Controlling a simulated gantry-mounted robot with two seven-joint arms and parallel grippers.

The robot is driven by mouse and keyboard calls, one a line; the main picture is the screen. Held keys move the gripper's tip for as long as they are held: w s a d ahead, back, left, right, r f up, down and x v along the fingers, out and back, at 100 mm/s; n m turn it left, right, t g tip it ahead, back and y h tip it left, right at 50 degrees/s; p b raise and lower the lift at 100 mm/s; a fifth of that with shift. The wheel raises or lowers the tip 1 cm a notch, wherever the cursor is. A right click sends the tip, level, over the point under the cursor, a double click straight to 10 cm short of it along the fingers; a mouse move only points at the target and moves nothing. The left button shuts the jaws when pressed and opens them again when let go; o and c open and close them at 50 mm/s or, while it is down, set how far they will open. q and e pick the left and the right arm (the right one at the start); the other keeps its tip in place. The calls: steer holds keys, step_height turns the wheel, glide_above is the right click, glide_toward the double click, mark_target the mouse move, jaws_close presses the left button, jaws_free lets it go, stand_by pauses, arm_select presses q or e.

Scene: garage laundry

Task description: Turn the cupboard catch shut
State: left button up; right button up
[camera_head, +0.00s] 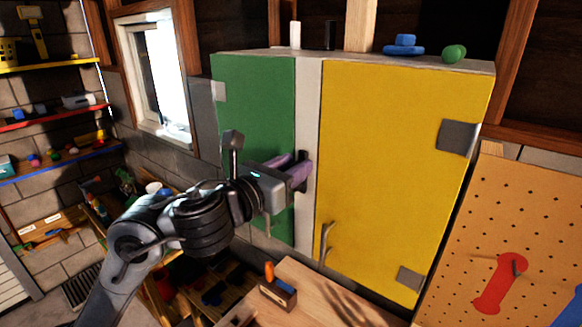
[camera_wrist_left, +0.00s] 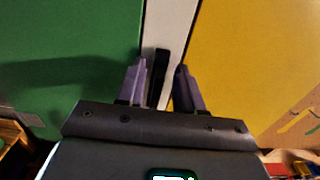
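The cupboard has a green door (camera_head: 255,110) on the left and a yellow door (camera_head: 400,160) on the right, with a pale upright strip (camera_head: 307,100) between them. Both doors look closed. The catch (camera_wrist_left: 161,62) is a dark bar on the strip. It runs roughly along the strip in the left wrist view, and its lower end is hard to make out. My left gripper (camera_head: 302,166) is at the strip, with its purple fingers open on either side of the catch. A gap shows on the right of the catch; contact on the left is unclear. My right gripper is not in view.
A handle (camera_head: 325,242) sticks out low on the yellow door. Blue (camera_head: 403,45) and green (camera_head: 454,53) objects rest on the cupboard top. A wooden bench (camera_head: 320,300) with an orange-handled tool (camera_head: 275,285) is below. A pegboard (camera_head: 530,230) stands at right.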

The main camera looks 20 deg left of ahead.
arm_select(q)
jaws_close()
steer(key=shift+a+n, duration=0.1)
steer(key=shift+n, duration=0.2)
steer(key=n, duration=0.2)
steer(key=shift+w+a+n, duration=0.1)
steer(key=shift+a+n, duration=0.2)
steer(key=n+p, duration=0.1)
steer(key=n, duration=0.4)
steer(key=a+f+n+p, duration=0.1)
steer(key=n, duration=0.4)
steer(key=f+n+p, duration=0.1)
steer(key=n+p, duration=0.1)
steer(key=n, duration=0.2)
steer(key=shift+w+a+f+n, duration=0.25)
steer(key=shift+a+n, duration=0.15)
